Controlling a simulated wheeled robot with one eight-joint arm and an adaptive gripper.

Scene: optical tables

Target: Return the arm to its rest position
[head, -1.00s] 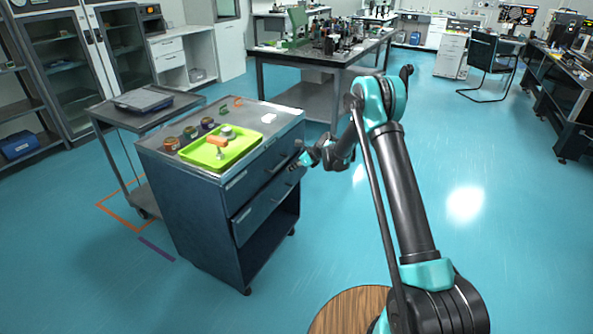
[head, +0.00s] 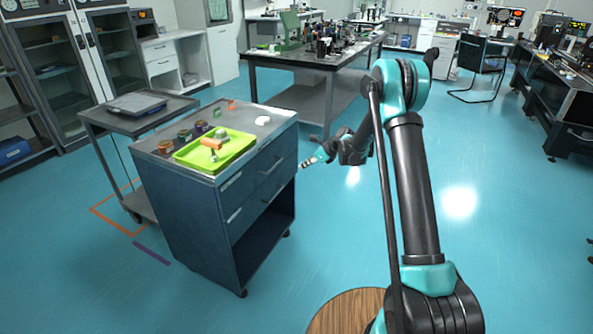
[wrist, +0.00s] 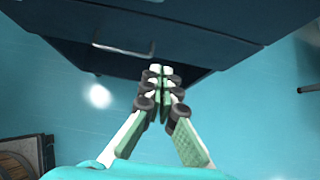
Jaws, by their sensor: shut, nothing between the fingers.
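My gripper (head: 307,164) hangs in the air just right of the dark blue drawer cabinet (head: 190,225), at about the height of its upper drawers. My arm is raised and folded, with the elbow high. In the wrist view my gripper (wrist: 160,72) has its fingers together with nothing between them. The cabinet front (wrist: 185,30) with a drawer handle fills the top of the wrist view, beyond the fingertips.
A lime green tray (head: 236,153) with an orange-handled item lies on the cabinet, beside several small jars. A grey cart (head: 180,105) stands at its left. A long workbench (head: 330,63) is behind. The floor on the right is open.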

